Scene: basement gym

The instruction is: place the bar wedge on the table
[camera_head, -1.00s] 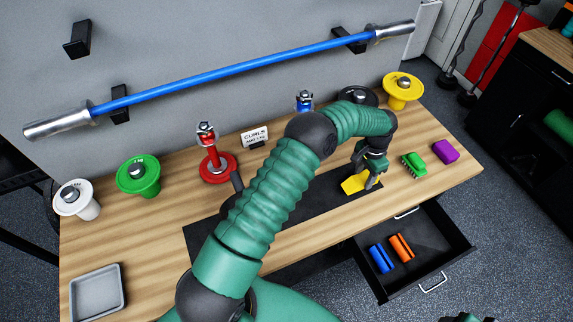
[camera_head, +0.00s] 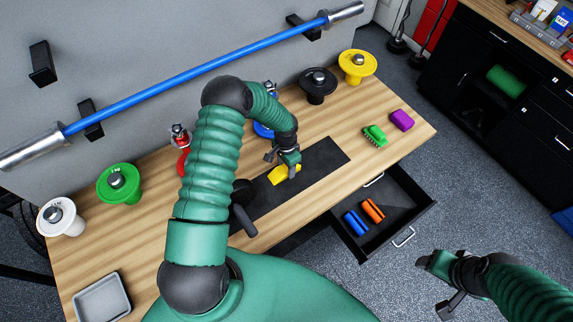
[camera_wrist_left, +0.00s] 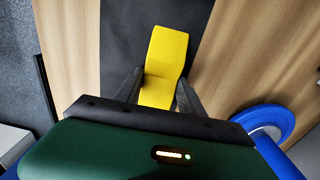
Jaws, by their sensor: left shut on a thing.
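The bar wedge is a yellow block (camera_head: 284,175) at the black mat (camera_head: 318,160) on the wooden table (camera_head: 150,235). My left gripper (camera_head: 288,168) reaches down from above and is shut on the wedge. In the left wrist view the wedge (camera_wrist_left: 166,55) sits between the two dark fingers (camera_wrist_left: 158,88), with the mat behind it. I cannot tell whether it touches the mat or hangs just above it. My right gripper (camera_head: 436,286) is open and empty, over the floor at the lower right.
The open drawer (camera_head: 400,232) holds a blue (camera_head: 355,223) and an orange piece (camera_head: 373,211). Coloured plate stands line the back. A grey tray (camera_head: 101,299) is at front left.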

